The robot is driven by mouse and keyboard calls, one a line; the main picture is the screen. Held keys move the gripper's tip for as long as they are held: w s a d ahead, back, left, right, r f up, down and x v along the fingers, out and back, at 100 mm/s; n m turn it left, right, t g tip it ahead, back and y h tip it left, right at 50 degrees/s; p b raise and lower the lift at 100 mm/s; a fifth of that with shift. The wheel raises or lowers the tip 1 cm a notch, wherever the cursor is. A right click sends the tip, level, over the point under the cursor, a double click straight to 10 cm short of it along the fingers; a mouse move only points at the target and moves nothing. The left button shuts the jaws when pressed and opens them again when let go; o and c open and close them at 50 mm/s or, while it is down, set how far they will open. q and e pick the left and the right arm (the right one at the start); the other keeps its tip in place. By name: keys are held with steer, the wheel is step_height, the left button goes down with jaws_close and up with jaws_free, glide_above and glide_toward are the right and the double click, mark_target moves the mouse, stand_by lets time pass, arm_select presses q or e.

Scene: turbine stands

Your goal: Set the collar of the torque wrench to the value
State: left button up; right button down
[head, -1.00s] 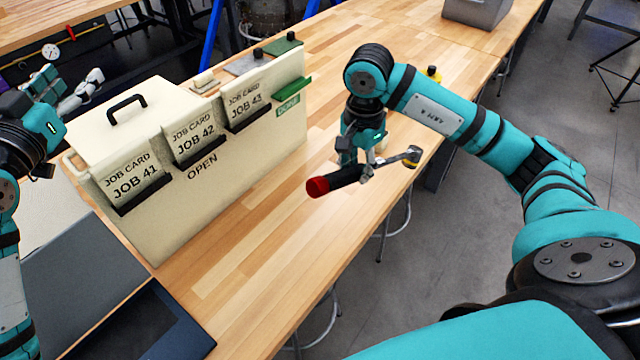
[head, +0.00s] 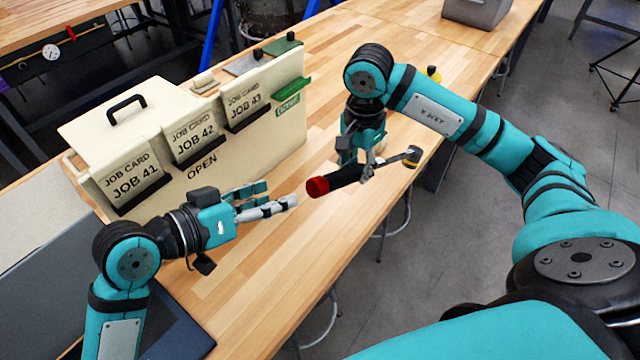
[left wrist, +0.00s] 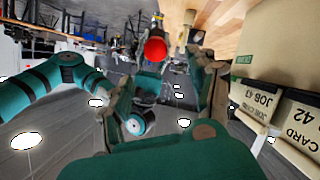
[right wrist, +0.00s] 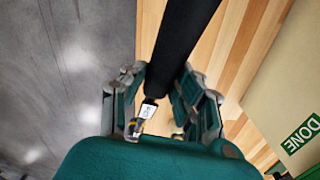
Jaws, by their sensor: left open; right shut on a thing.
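The torque wrench (head: 341,179) has a black handle, a red collar (head: 317,187) at its left end and a metal head at its right end. My right gripper (head: 360,170) is shut on the wrench's handle and holds it above the bench; the black handle also shows in the right wrist view (right wrist: 182,45). My left gripper (head: 282,202) is open and empty, just left of the red collar and apart from it. In the left wrist view the collar (left wrist: 155,50) faces the camera, beyond the open fingers. Any value marking is too small to read.
A cream box (head: 245,150) marked OPEN holds JOB CARD 41, 42 and 43 on its front, with a green DONE tray (head: 290,90) at its right end. The wooden bench (head: 255,270) is clear in front. A grey bin (head: 477,12) stands far back.

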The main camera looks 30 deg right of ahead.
mark_target(312, 189)
arm_select(q)
steer(key=shift+s+x, duration=0.2)
steer(key=shift+x, duration=1.85)
steer(key=shift+s+x, duration=0.2)
steer(key=shift+x, duration=1.85)
steer(key=shift+f, duration=0.2)
